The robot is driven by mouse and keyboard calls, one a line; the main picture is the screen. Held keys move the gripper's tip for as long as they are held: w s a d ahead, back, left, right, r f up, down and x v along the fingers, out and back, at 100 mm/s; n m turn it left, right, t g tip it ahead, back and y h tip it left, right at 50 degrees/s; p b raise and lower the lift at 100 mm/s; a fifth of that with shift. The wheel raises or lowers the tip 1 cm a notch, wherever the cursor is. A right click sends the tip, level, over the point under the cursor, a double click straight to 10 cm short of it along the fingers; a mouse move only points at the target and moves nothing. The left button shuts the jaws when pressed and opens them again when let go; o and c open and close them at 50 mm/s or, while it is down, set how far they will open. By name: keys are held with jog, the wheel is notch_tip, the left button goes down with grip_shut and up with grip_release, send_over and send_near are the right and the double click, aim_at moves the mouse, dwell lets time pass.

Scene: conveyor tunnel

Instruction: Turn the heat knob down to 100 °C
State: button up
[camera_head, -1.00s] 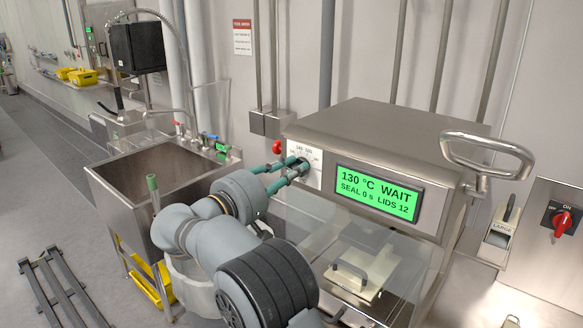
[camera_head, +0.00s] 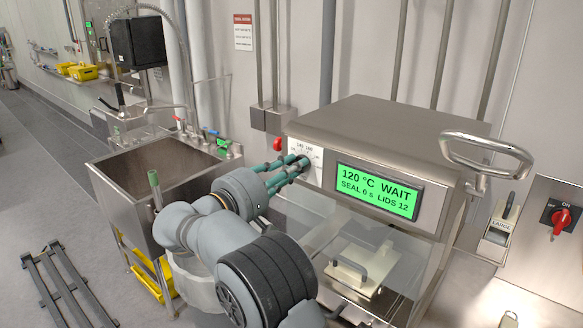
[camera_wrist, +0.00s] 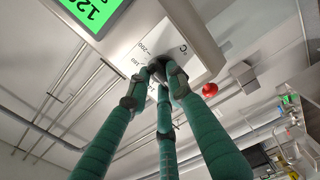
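The steel sealing machine (camera_head: 385,130) carries a green display (camera_head: 377,190) that reads 120 °C, WAIT, SEAL 0 s, LIDS 12. Left of the display is a white dial plate (camera_head: 313,153) with a printed scale. My gripper (camera_head: 299,163) reaches the dial with its green fingers. In the wrist view, the three fingers of my gripper (camera_wrist: 162,76) close around the dark heat knob (camera_wrist: 240,71) at the plate (camera_wrist: 184,42). The fingers hide most of the knob and its pointer. Part of the display (camera_wrist: 90,12) shows at the top left.
A red knob (camera_head: 278,144) sticks out just left of the dial plate. A steel sink (camera_head: 160,170) stands at the left. A lever handle (camera_head: 487,152) and a red ON switch (camera_head: 561,221) are at the right.

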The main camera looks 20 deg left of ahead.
jog(key=o, duration=0.4)
jog(key=shift+o, duration=0.2)
jog(key=v, duration=1.2)
